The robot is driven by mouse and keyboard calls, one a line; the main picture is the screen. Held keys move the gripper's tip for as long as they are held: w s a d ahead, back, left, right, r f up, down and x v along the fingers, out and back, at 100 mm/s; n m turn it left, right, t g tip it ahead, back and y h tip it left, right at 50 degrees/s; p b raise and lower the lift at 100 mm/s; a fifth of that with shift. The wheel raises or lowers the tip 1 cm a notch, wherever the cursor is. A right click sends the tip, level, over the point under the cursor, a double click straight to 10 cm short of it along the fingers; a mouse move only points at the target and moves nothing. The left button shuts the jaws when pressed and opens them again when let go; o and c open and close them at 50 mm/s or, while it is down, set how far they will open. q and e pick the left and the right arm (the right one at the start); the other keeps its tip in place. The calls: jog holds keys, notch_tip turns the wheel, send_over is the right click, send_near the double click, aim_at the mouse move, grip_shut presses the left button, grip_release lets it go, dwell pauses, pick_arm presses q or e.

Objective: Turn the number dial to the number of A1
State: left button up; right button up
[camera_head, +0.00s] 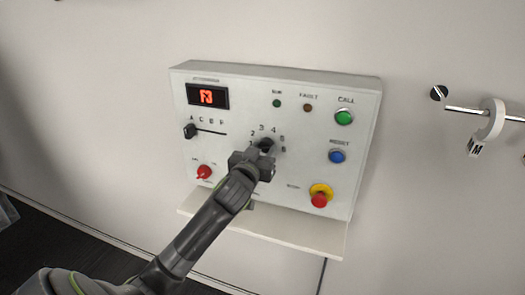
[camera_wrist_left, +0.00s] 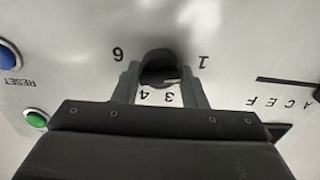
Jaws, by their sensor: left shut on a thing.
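The number dial (camera_head: 266,145) is a dark round knob on the white control panel (camera_head: 240,200), ringed by printed numbers. My left gripper (camera_head: 262,150) is shut on it. In the left wrist view, the panel is upside down and the gripper fingers (camera_wrist_left: 163,82) stand on both sides of the dial (camera_wrist_left: 158,62). The 6, 1, 4 and 3 are readable there; the 2 and 5 are hidden by the fingers. My right gripper is out of view.
A red-lit display (camera_head: 207,97), hard to read, sits above a letter slider (camera_head: 190,131) at A. A red switch (camera_head: 204,172), green button (camera_head: 343,117), blue button (camera_head: 336,156) and red stop button (camera_head: 320,198) surround the dial. A rail (camera_head: 470,111) holds a white tag marked M.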

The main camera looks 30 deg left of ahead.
pick_arm(q)
jog(key=shift+f, duration=0.1)
jog(key=o, duration=0.9)
jog(key=shift+s, duration=0.1)
jog(key=v, duration=1.7)
jog(key=shift+s, duration=0.1)
